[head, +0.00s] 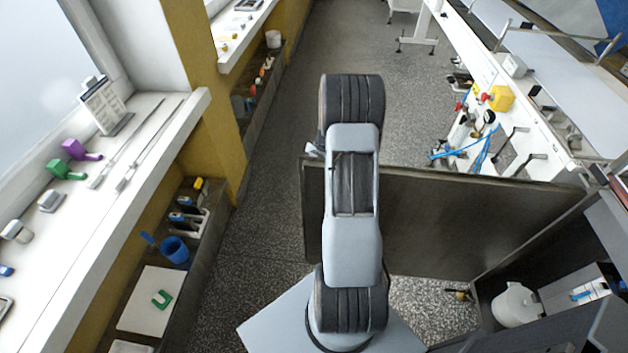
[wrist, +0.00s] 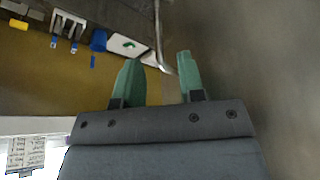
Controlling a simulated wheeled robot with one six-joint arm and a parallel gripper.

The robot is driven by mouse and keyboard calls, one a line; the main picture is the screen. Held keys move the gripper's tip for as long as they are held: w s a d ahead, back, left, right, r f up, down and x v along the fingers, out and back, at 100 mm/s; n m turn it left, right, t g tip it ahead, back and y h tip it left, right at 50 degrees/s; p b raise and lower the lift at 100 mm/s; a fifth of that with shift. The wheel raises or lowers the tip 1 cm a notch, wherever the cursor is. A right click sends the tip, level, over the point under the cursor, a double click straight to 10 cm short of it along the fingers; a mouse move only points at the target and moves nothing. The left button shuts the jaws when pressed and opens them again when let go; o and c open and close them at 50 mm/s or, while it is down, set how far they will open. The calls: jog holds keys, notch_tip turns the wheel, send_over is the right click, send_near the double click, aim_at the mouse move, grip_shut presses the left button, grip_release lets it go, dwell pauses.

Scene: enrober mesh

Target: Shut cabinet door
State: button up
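The cabinet door (head: 440,225) is a dark flat panel standing wide open, reaching left from the cabinet (head: 535,240) at the lower right. My arm crosses in front of its left end in the head view. In the wrist view a broad grey-brown surface (wrist: 275,70), apparently the door, fills the right side. My gripper (wrist: 155,68) has two green fingers standing apart with nothing clearly held. A thin metal bar (wrist: 158,35), perhaps the door handle, shows near the gap between the fingertips; I cannot tell whether they touch it. In the head view my gripper is mostly hidden by the arm.
A white pot (head: 517,304) stands inside the open cabinet. A white counter (head: 150,150) with tools and a lower shelf with a blue cup (head: 174,250) line the left. A workbench with cables (head: 485,150) is at the right. The speckled floor (head: 270,200) between is clear.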

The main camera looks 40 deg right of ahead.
jog(key=shift+x, duration=1.75)
grip_shut()
